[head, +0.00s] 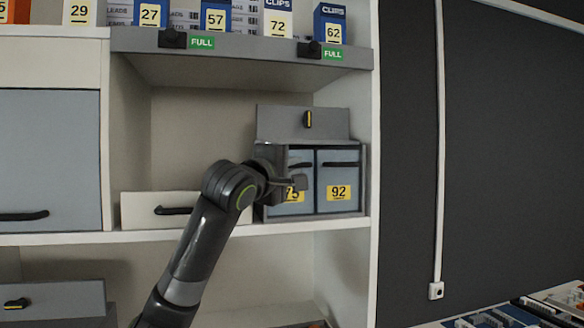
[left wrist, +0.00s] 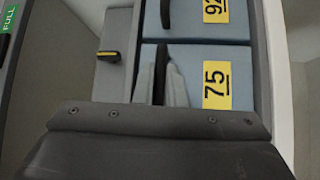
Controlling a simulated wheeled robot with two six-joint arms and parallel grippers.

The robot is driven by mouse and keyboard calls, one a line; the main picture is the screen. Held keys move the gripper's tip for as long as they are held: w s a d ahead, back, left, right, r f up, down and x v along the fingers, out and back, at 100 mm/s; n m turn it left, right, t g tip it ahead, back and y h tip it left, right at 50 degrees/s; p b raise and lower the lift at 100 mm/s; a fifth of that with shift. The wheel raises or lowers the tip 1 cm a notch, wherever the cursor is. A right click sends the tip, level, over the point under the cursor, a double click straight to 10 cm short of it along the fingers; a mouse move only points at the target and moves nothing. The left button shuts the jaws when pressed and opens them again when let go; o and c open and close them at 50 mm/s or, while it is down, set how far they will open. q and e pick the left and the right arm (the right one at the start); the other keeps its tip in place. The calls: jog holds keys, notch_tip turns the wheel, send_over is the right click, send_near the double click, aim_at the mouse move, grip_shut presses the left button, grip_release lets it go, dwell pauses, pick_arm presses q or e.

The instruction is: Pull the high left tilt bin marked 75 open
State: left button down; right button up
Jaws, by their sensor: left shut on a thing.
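The tilt bin marked 75 (head: 304,172) has a blue-grey front and a yellow label. It is the left of two bins in a grey case on the shelf, and its front looks about level with its neighbour's. In the left wrist view, turned on its side, the bin front (left wrist: 190,82) shows its label and black bar handle (left wrist: 161,70). My left gripper (head: 300,182) is in front of this bin and covers part of its front and label. In the left wrist view its pale fingers (left wrist: 168,85) are shut on the handle. My right gripper is not in view.
Bin 92 (head: 338,178) adjoins on the right. A white drawer (head: 140,211) stands to the left, behind my arm. The shelf above holds numbered boxes (head: 215,17). The cabinet's right side wall is close to the case.

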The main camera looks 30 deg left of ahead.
pick_arm(q)
jog(key=s+d+f+m+t+h+b, duration=0.4)
jog(key=m+b, duration=0.4)
jog(key=b, duration=0.8)
jog(key=shift+d+f+t, duration=0.3)
jog(key=shift+d+f, duration=0.2)
jog(key=shift+f, duration=0.6)
jog(key=shift+s, duration=0.1)
jog(key=c, duration=1.5)
grip_release()
jog(key=shift+a, duration=0.1)
